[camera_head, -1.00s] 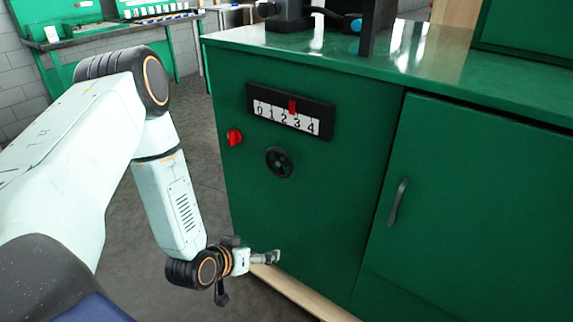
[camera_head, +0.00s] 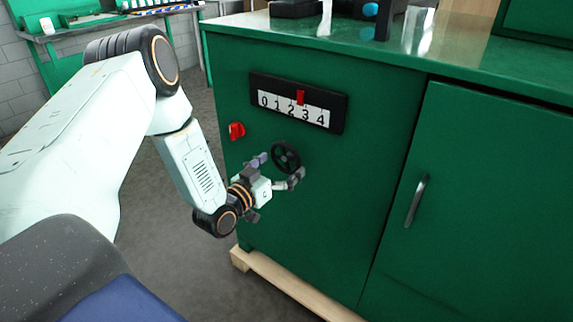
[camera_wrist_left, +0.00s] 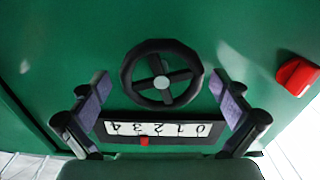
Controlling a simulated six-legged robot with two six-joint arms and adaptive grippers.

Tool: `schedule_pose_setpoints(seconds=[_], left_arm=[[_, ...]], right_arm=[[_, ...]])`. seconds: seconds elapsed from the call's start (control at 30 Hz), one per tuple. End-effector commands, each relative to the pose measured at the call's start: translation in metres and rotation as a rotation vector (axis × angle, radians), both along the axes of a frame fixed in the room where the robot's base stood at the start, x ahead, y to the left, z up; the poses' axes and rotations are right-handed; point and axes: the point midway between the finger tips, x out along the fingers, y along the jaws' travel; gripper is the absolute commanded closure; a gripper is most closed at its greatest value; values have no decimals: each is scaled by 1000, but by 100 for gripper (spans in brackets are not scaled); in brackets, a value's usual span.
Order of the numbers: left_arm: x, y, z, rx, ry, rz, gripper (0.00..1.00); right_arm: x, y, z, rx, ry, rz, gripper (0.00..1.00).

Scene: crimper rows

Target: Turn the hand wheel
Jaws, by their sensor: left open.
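The black hand wheel (camera_head: 286,157) is on the front of the green cabinet, below the number scale (camera_head: 296,101). The scale reads 0 to 4, with a red pointer (camera_head: 300,97) between 2 and 3. My left gripper (camera_head: 279,172) is open in front of the wheel, at its lower left in the head view. In the left wrist view, the wheel (camera_wrist_left: 161,77) with its spokes and pale hub lies ahead, between and beyond the two open fingers (camera_wrist_left: 162,104). Nothing is between the fingertips, and I cannot tell whether they touch the rim. My right gripper is not in view.
A red knob (camera_head: 237,131) sits left of the wheel, and it shows at the right in the left wrist view (camera_wrist_left: 297,76). A cabinet door with a metal handle (camera_head: 416,200) is to the right. Open floor lies left of the cabinet (camera_head: 330,215).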

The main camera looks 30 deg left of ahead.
Motion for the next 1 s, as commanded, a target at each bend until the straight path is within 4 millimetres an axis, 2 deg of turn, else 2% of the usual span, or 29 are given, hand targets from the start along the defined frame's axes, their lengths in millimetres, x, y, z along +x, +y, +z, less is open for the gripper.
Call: schedule_pose_setpoints(seconds=[0.2,0.5,1.0], left_arm=[[20,-1,-1,1,0,-2,0],[24,1,0,-1,1,-1,1],[23,0,0,-1,1,-1,43]], right_arm=[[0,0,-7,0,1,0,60],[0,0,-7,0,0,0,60],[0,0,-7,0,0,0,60]])
